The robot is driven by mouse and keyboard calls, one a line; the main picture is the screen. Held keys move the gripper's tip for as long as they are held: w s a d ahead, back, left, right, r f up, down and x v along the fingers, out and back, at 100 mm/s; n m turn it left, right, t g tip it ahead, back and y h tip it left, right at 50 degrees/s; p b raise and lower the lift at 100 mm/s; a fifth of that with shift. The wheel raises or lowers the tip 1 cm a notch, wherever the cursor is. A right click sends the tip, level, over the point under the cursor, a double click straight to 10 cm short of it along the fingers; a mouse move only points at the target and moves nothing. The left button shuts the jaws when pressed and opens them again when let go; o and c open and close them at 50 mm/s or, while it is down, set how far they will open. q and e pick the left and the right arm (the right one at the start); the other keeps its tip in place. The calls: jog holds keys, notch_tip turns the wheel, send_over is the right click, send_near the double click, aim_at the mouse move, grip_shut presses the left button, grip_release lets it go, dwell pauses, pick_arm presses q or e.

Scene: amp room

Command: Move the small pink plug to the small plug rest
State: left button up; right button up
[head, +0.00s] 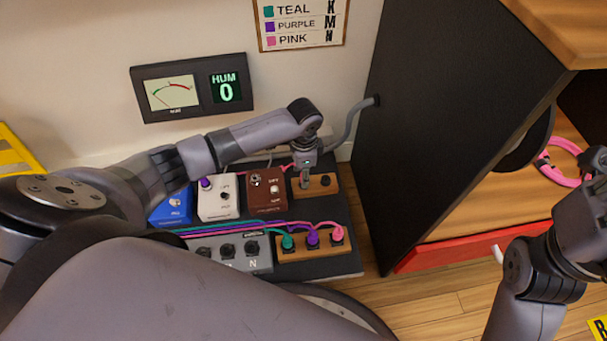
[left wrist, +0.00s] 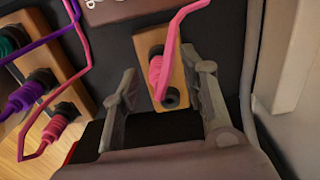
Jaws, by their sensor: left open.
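A small pink plug (left wrist: 157,75) stands in the upper socket of a small wooden two-socket block in the left wrist view (left wrist: 184,84). Its pink cable bends upward away from it. The block's other socket (left wrist: 171,97) is empty. The block also shows in the head view (head: 326,191), where my arm hides the plug. My left gripper (head: 305,184) is open over the block. In the left wrist view its fingers (left wrist: 168,78) are on either side of the plug, apart from it. Which holder is the small plug rest is not marked.
A longer wooden block (head: 313,252) at the board's front holds a teal plug (head: 288,241), a purple plug (head: 312,238) and a larger pink plug (head: 337,234). White (head: 217,203) and brown (head: 267,190) pedals stand left. A large black cabinet (head: 420,130) rises at right.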

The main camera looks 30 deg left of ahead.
pick_arm(q)
notch_tip(320, 180, up, 10)
jog(key=shift+r, duration=0.2)
dwell(0.7)
